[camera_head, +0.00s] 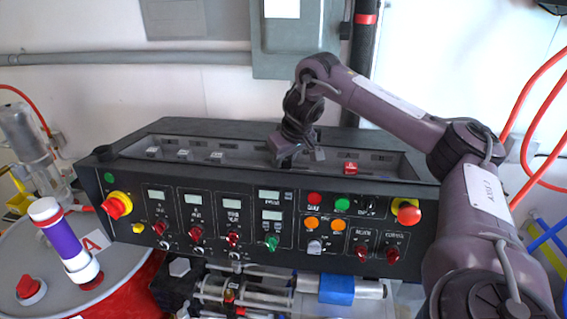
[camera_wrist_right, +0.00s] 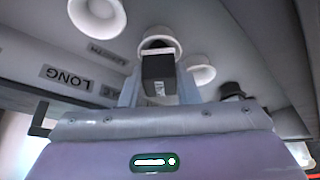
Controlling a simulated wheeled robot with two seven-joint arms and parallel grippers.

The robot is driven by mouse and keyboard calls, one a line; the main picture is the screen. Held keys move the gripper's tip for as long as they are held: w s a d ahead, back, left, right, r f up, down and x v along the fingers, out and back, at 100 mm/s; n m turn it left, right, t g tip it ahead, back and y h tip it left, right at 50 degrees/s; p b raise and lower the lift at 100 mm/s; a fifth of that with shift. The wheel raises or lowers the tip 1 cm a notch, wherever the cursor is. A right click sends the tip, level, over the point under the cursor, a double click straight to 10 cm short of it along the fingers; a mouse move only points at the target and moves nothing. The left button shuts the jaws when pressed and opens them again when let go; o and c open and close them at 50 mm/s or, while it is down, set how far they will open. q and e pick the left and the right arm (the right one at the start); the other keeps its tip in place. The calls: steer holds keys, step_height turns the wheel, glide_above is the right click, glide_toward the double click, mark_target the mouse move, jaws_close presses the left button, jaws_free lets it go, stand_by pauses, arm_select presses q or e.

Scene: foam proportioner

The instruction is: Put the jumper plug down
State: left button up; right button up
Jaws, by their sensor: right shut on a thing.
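My right gripper (camera_head: 286,160) reaches down into the recessed top panel of the black control console, near its middle. In the right wrist view, my gripper (camera_wrist_right: 158,88) is shut on a small black block with a pale label, the jumper plug (camera_wrist_right: 158,68). A white ring-shaped socket (camera_wrist_right: 160,42) shows right behind the plug; I cannot tell whether the plug touches it or sits in it. In the head view the gripper hides the plug. My left gripper is not in view.
The console's recessed panel (camera_head: 245,158) also bears several pale pieces (camera_head: 183,154) at the left and a red piece (camera_head: 350,168) at the right. More white rings (camera_wrist_right: 98,18) flank the plug. A purple-banded cylinder (camera_head: 62,240) stands on a drum at the left.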

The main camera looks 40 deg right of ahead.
mark_target(286, 161)
steer(key=shift+f, duration=0.2)
steer(key=o, duration=1)
steer(key=shift+c, duration=0.2)
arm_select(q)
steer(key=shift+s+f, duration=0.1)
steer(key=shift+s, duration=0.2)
arm_select(e)
steer(key=shift+r, duration=0.15)
steer(key=shift+r, duration=0.3)
steer(key=p+v, duration=0.2)
steer(key=v, duration=0.1)
steer(key=shift+r, duration=0.3)
steer(key=shift+s+a, duration=0.1)
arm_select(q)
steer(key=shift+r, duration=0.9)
arm_select(e)
steer(key=v, duration=0.8)
